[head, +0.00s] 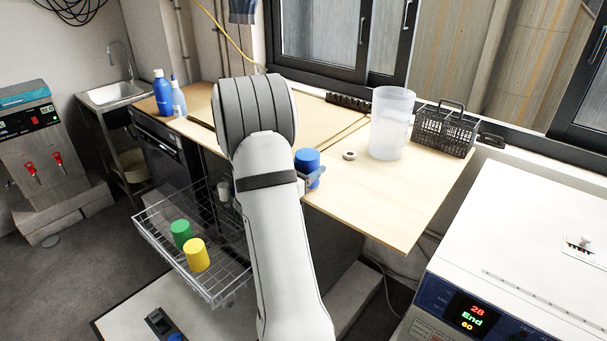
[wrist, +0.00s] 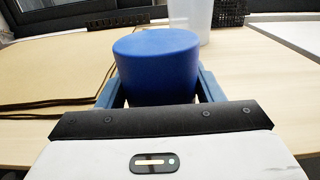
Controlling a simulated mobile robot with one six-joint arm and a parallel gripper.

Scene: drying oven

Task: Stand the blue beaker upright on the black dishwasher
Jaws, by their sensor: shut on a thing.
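The blue beaker (head: 307,158) is between the fingers of my gripper (head: 312,178), at the near edge of the wooden worktop. In the wrist view the blue beaker (wrist: 157,62) stands vertical between the two blue fingers of my gripper (wrist: 158,90). Its upper end looks flat and closed, so it seems to be bottom up. Its lower end is hidden, and I cannot tell whether it touches anything. The black dishwasher (head: 160,148) is at the left under the worktop, partly hidden by my arm.
A pulled-out wire rack (head: 150,228) holds a green beaker (head: 181,234) and a yellow beaker (head: 196,255). On the worktop (head: 400,215) are a tape roll (head: 349,155), a clear container (head: 390,125), a black basket (head: 443,131) and blue bottles (head: 162,95). The worktop's front right is clear.

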